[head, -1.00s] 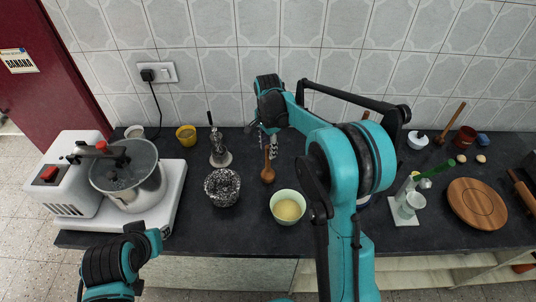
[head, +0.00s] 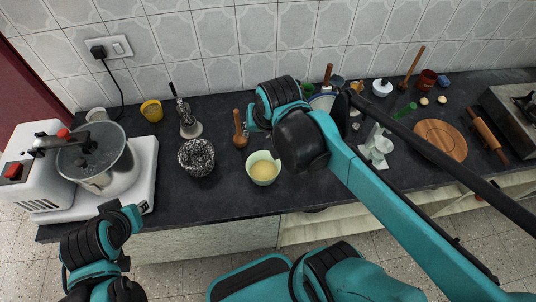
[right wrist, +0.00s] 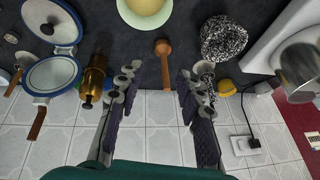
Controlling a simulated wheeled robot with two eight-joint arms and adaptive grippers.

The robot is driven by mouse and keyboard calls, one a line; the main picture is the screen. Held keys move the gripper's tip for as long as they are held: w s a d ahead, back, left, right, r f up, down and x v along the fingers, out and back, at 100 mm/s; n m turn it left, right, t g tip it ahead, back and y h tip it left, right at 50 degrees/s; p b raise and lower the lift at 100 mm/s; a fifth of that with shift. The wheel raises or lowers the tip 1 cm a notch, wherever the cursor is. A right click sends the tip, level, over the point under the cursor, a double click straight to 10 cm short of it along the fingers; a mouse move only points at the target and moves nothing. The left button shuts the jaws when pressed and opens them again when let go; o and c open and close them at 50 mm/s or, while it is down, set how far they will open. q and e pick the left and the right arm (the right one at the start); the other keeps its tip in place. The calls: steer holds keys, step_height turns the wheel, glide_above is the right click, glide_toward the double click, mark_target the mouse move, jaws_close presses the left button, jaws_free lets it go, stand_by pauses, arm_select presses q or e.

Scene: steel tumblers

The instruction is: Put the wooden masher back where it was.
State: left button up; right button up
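In the right wrist view the masher (right wrist: 163,58) shows beyond and between the two spread fingers of my right gripper (right wrist: 158,82), with clear gaps on both sides. Nothing is held there. In the head view the fingers are mostly hidden behind the wrist. My left arm shows at the lower left, but its gripper fingers do not show.
A green bowl of yellow food (head: 263,169) stands just right of the masher, and the crumpled silver bowl (head: 196,157) to its left. The pot (head: 98,165) is at left. A round wooden board (head: 440,140) lies at right.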

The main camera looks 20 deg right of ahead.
steer(key=s+f+n+t, duration=0.2)
steer(key=s+f+n, duration=0.1)
steer(key=s, duration=0.3)
steer(key=shift+s+f+n, duration=0.2)
steer(key=shift+s+n, duration=0.1)
steer(key=shift+n, duration=0.2)
